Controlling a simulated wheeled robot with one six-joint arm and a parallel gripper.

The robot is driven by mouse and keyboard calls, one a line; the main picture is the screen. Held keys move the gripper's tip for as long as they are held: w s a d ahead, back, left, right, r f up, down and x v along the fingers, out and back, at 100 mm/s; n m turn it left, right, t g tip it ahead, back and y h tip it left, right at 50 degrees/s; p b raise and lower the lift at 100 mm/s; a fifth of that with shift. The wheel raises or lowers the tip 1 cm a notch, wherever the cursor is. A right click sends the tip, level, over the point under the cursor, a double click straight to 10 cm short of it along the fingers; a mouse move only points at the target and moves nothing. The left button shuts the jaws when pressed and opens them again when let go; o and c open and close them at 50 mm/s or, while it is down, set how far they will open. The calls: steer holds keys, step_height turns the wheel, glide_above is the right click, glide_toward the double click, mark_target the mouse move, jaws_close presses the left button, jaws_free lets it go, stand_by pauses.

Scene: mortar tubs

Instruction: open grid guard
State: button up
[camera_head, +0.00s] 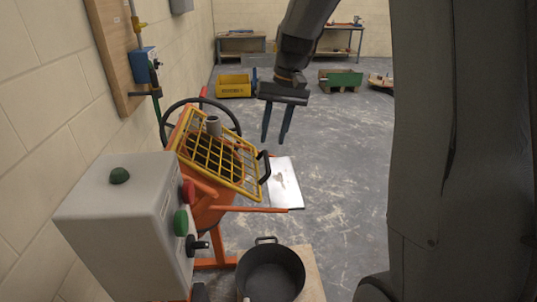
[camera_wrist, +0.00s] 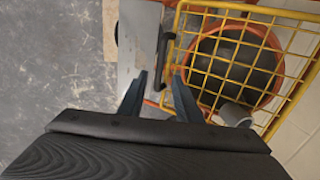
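The yellow grid guard (camera_head: 216,152) lies over the mouth of the orange mixer drum (camera_head: 208,212) and looks closed. It has a black handle (camera_head: 264,167) on its right edge. In the wrist view the guard (camera_wrist: 212,50) fills the right side, with its handle (camera_wrist: 166,52) at its left edge. My gripper (camera_head: 276,140) hangs above and to the right of the guard, fingers down, apart from the handle. Its fingers (camera_wrist: 158,95) are open with nothing between them; in the wrist view the handle shows just beyond the fingertips.
A grey control box (camera_head: 125,225) with green and red buttons stands at the left front. A metal chute plate (camera_head: 284,184) lies right of the guard. A black tub (camera_head: 270,274) stands below. Yellow (camera_head: 236,86) and green (camera_head: 340,80) bins stand at the back. Open floor lies right.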

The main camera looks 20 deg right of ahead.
mark_target(267, 159)
steer(key=f, duration=0.3)
steer(key=a+f+p, duration=0.1)
steer(key=f, duration=0.2)
steer(key=shift+a+f, duration=0.2)
steer(key=shift+f, duration=0.2)
steer(key=shift+c, duration=0.3)
jaws_close()
